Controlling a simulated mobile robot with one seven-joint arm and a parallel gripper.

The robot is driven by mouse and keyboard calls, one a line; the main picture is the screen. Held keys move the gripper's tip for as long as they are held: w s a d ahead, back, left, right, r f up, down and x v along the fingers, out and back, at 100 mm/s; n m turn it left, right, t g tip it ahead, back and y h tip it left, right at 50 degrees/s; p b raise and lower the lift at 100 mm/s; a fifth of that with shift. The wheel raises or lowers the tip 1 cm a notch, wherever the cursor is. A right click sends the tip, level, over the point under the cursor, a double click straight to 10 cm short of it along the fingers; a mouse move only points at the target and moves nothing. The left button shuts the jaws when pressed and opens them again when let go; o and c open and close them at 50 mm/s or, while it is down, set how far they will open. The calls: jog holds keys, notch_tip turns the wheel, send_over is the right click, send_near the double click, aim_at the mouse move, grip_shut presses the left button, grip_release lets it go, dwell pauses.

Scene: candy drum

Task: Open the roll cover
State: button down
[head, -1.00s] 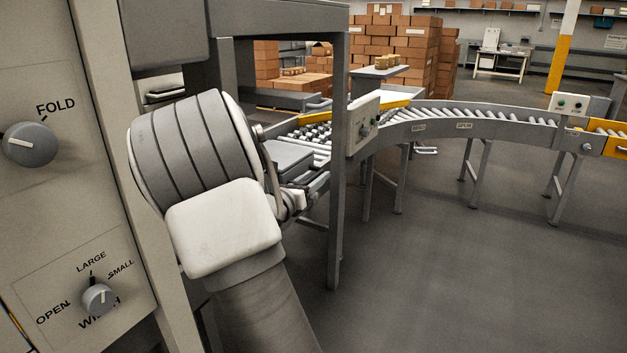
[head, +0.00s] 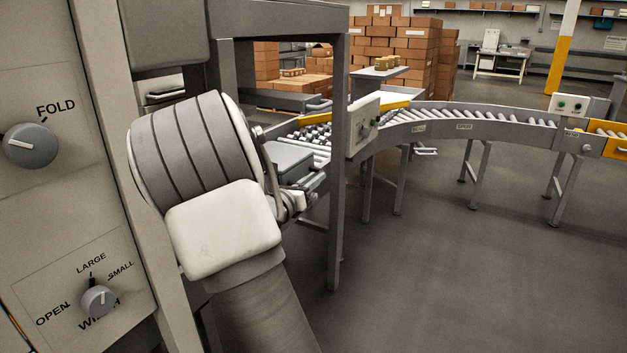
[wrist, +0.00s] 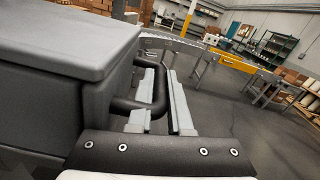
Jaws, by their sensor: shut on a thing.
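In the wrist view, a grey box-like cover (wrist: 75,45) with a flat lid fills the left side. I take it to be the roll cover; it looks closed. A dark U-shaped handle (wrist: 158,92) stands out from its right side. My gripper (wrist: 161,70) has its two light grey fingers on either side of the handle bar and is shut on it.
A cream control panel (head: 75,185) with FOLD and WIDTH knobs stands close on the left. A grey frame post (head: 338,165) rises right of my arm. A curved roller conveyor (head: 460,120) runs behind it. The floor (head: 470,270) at right is clear.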

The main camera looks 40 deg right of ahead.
aim_at(282, 171)
jog(key=shift+a, duration=0.1)
dwell(0.8)
jog(key=shift+s+a+r+m+g+h+p, duration=0.25)
jog(key=shift+s+a+m+g+p, duration=0.4)
jog(key=shift+p, duration=0.6)
jog(key=s+a+m+g+p, duration=0.3)
jog(key=a+m+g+p, duration=0.2)
jog(key=a+g+p, duration=0.2)
jog(key=shift+s+a+f+g+h, duration=0.25)
jog(key=shift+s+a+g+h, duration=0.1)
jog(key=shift+a+g, duration=0.25)
jog(key=shift+d, duration=0.1)
jog(key=c, duration=0.8)
grip_release()
jog(key=shift+c, duration=0.2)
